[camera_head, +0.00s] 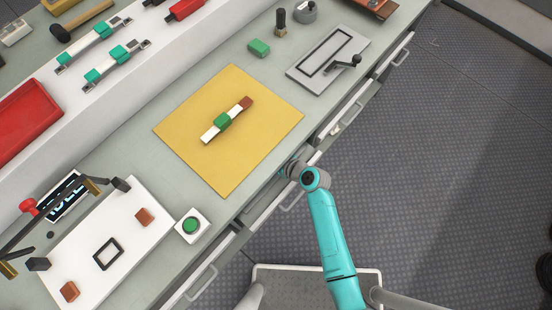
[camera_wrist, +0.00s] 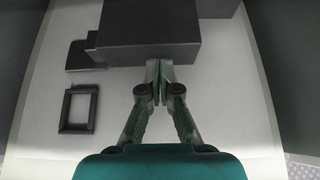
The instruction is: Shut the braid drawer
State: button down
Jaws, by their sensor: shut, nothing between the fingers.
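In the wrist view my gripper (camera_wrist: 160,95) is shut and empty, its fingertips close together at the near side of a dark box (camera_wrist: 150,35). I cannot tell whether they touch it. The box is on a pale surface (camera_wrist: 225,110), and I cannot tell whether this is a drawer's inside. In the head view my arm (camera_head: 330,225) reaches to the bench's front edge, and its end hides part of the drawer fronts. Drawers with bar handles (camera_head: 292,201) line this edge. No label shows which is the braid drawer, and how far it stands out is unclear.
A small dark square frame (camera_wrist: 78,109) lies left of my gripper.

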jog(key=shift+w+a, duration=0.4)
jog(key=shift+a, duration=0.1)
jog(key=w+a, duration=0.2)
jog(key=a, duration=0.1)
jog(key=shift+w, duration=0.25)
